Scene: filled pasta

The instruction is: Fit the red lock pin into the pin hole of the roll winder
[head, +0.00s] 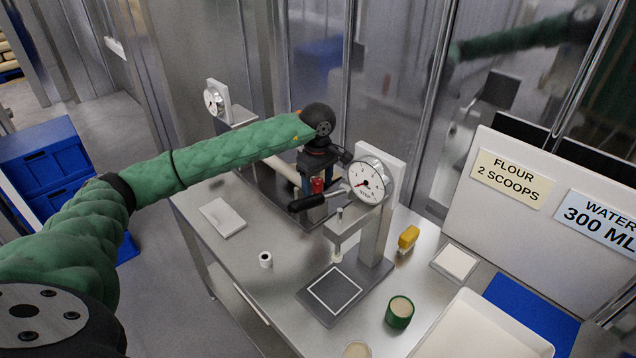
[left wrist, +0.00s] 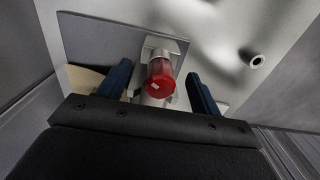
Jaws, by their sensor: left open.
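The red lock pin (head: 318,185) stands below my left gripper (head: 315,196) in the head view, partly hidden by it. In the left wrist view the red pin head (left wrist: 160,78) sits between the two blue fingers, with a gap on each side. The left gripper is open around it. The pin is at a pale metal bracket, seemingly part of the roll winder (head: 284,172), whose pale roll and dark base show behind my arm. How deep the pin sits, and the pin hole itself, are hidden. My right gripper is not in view.
A white block (head: 222,218), a small white ring (head: 265,260), a yellow object (head: 408,238) and a green cup (head: 399,312) are on the table. The table's left front is mostly clear.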

